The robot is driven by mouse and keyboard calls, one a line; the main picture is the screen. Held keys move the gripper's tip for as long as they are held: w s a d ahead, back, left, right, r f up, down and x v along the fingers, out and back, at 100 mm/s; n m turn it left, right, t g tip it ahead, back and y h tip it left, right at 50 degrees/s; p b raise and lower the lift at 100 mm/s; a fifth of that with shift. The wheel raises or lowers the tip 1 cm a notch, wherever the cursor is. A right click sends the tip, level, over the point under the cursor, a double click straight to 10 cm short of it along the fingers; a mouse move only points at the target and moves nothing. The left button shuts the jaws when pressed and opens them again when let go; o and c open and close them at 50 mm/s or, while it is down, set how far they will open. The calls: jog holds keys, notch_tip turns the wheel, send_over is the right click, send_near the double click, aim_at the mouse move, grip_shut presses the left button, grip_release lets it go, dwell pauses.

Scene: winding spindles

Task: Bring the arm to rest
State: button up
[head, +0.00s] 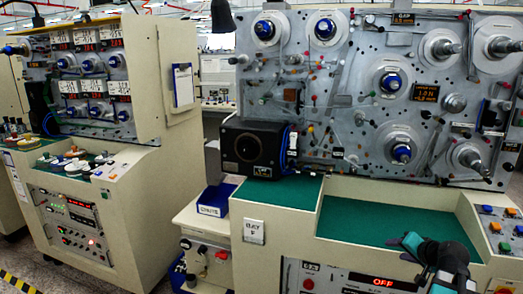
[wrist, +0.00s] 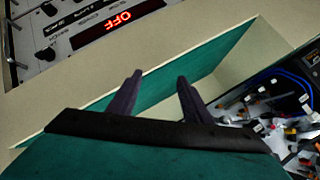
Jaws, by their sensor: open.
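My gripper (wrist: 159,78) shows in the wrist view with its two dark fingers apart and nothing between them. Its tips are seen against the cream edge and green surface of the machine's work ledge. In the head view my arm's end is at the lower right, in front of the green ledge (head: 360,225) and beside the red OFF display (head: 384,282). The OFF display also shows upside down in the wrist view (wrist: 124,17).
The winding machine's upright grey panel (head: 340,75) carries several spindles and rollers behind the ledge. A black box (head: 250,148) stands left of the ledge. A blue bin (head: 215,199) is below it. Coloured push buttons (head: 497,225) lie right of my arm. The green ledge looks bare.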

jog(key=s+a+f+n+g+y, duration=0.1)
jog(key=s+a+f+g, duration=0.2)
jog(key=a+f, duration=0.6)
jog(key=s+a+f+n+g+y, duration=0.1)
jog(key=s+a+f+n+g, duration=0.15)
jog(key=a+f, duration=0.65)
jog(key=s+a+f+n+g+y, duration=0.1)
jog(key=s+a+f+g, duration=0.3)
jog(key=f, duration=0.9)
jog(key=s+a+f+n+g+h, duration=0.1)
jog(key=s+a+f, duration=0.3)
jog(key=s, duration=0.5)
jog(key=s+a+f+n+g+h, duration=0.1)
jog(key=s+a+f+n+g, duration=0.1)
jog(key=s+f, duration=0.5)
jog(key=s+a+f+n+g+h, duration=0.1)
jog(key=s+a+f, duration=0.4)
jog(key=s, duration=0.6)
jog(key=f+n+g, duration=0.1)
jog(key=g, duration=0.1)
jog(key=shift+a+f+g, duration=0.25)
jog(key=shift+a+g, duration=0.1)
jog(key=shift+a, duration=0.05)
